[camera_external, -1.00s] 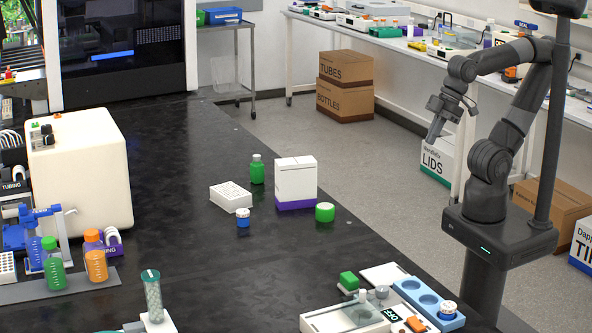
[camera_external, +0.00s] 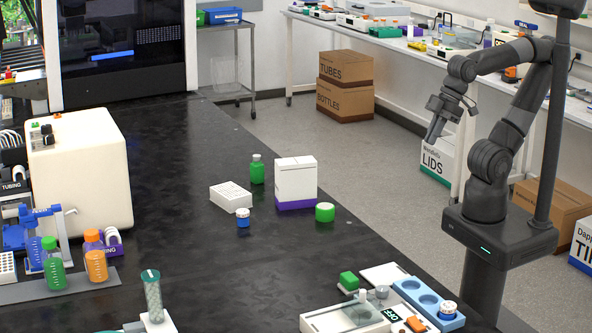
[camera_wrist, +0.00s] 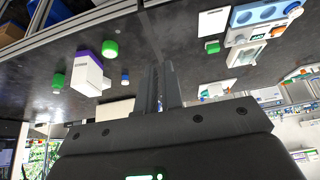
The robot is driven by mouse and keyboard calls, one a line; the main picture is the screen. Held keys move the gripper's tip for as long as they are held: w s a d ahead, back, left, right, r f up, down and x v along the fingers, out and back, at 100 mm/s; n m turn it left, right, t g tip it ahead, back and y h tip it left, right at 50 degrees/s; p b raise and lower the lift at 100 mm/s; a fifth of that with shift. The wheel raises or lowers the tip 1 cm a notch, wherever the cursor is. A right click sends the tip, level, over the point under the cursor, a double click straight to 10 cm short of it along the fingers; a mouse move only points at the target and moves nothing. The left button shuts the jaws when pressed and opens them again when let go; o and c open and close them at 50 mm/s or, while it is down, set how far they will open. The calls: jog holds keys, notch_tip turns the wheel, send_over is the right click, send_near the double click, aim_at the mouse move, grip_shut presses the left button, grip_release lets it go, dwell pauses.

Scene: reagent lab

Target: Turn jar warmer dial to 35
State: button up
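A device with a blue block (camera_external: 426,297) holding round wells stands at the near right of the black bench. A white-and-blue jar (camera_external: 447,310) sits in its nearest well. In front is a dark display (camera_external: 391,315) reading OFF, with an orange part (camera_external: 415,324) beside it. I cannot make out a dial for certain. The blue block also shows at the wrist view's top right (camera_wrist: 262,13). My gripper (camera_external: 434,138) hangs above the floor beyond the bench, well away from the device, pointing down. Its fingers (camera_wrist: 161,68) look closed together, with nothing visible between them.
A green block (camera_external: 348,281) lies near the device.

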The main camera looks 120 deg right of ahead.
jog(key=shift+o, duration=0.7)
jog(key=shift+w+a+r, duration=0.15)
jog(key=shift+w+r, duration=0.05)
jog(key=shift+w, duration=0.15)
jog(key=o, duration=0.8)
jog(key=w+a+n, duration=0.1)
jog(key=w, duration=0.2)
jog(key=w+a+r+n+g, duration=0.1)
jog(key=w+a, duration=0.1)
jog(key=w, duration=0.1)
jog(key=w+a+r+n, duration=0.1)
jog(key=w, duration=0.3)
jog(key=shift+a+g, duration=0.25)
jog(key=shift+g, duration=0.05)
jog(key=shift+c, duration=0.2)
jog(key=shift+o, duration=0.3)
jog(key=w+a+f+n+g, duration=0.1)
jog(key=w+a+n, duration=0.2)
jog(key=w+a, duration=0.3)
jog(key=w, duration=0.3)
jog(key=shift+f, duration=0.3)
jog(key=n+g, duration=0.3)
jog(key=n, duration=0.2)
send_over(383, 288)
notch_tip(383, 288, down, 14)
notch_tip(383, 288, down, 11)
jog(key=shift+r, duration=0.2)
jog(key=shift+c, duration=0.5)
jog(key=c, duration=0.9)
